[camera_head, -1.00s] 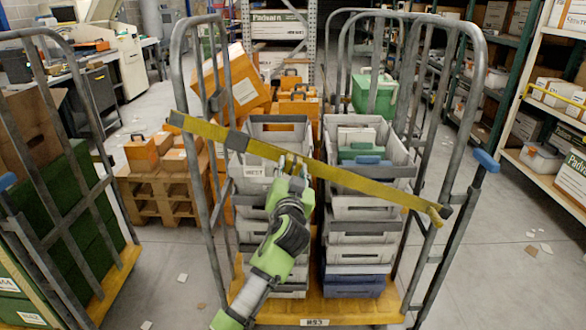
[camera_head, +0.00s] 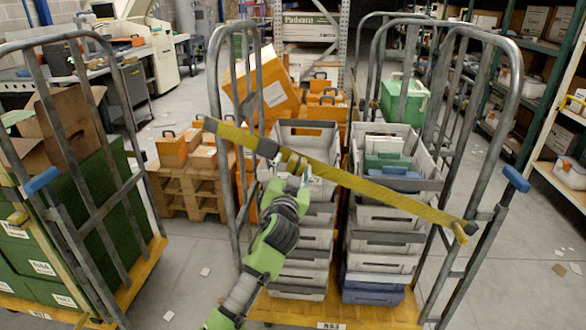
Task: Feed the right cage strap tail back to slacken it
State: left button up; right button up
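A yellow strap (camera_head: 385,193) runs slantwise across the front of a roll cage (camera_head: 222,95), from upper left to lower right. A dark buckle (camera_head: 268,148) sits on it left of the middle. A short yellow end (camera_head: 460,233) hangs at the cage's right post. My green and grey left gripper (camera_head: 291,164) is at the strap, just right of the buckle, with its fingertips overlapping the strap. Whether the fingers are closed on it is too small to tell. My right gripper is not in view.
Two stacks of grey crates (camera_head: 390,215) stand in the cage on its yellow base (camera_head: 385,312). Another cage with green boxes (camera_head: 95,205) stands at left. A pallet (camera_head: 190,190) with orange cases is behind. Open floor lies to the right, with scattered paper scraps.

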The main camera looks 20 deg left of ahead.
pick_arm(q)
jog(key=shift+d, duration=0.15)
jog(key=shift+s+d, duration=0.15)
jog(key=shift+d, duration=0.05)
jog(key=v, duration=1.1)
jog(key=shift+s+a, duration=0.15)
jog(key=shift+s, duration=0.2)
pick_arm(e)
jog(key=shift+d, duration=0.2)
